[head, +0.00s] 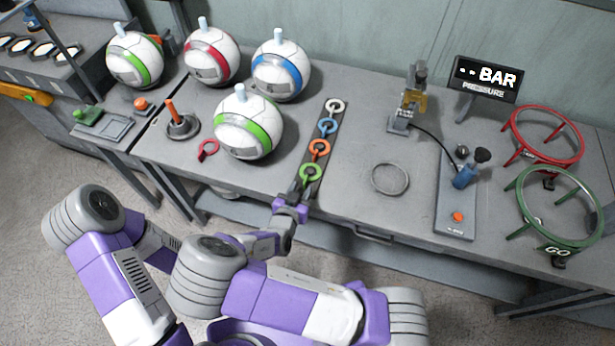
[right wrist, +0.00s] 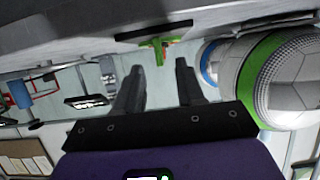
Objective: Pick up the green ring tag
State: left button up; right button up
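The green ring tag (head: 311,173) lies at the near end of a dark strip (head: 332,117) on the bench, close to the front edge. My right gripper (head: 297,189) is just in front of it, low at the bench edge. In the right wrist view the two fingers (right wrist: 160,67) are spread apart with nothing between them. The green tag (right wrist: 158,46) shows just beyond the fingertips, roughly centred in the gap and seen edge-on. Whether a finger touches it cannot be told. My left gripper does not show.
Orange (head: 319,149), blue (head: 327,127) and white (head: 336,106) ring tags lie behind on the strip. A green-striped ball (head: 247,127) stands left, with a red ring tag (head: 208,149) beside it. A grey ring (head: 390,178) lies right, with clear bench around it.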

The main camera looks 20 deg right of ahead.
aim_at(304, 185)
jog(key=b+x, duration=0.1)
jog(key=x, duration=0.3)
jog(key=shift+w+d+f, duration=0.1)
jog(key=shift+w+f, duration=0.05)
jog(key=shift+f, duration=0.15)
grip_shut()
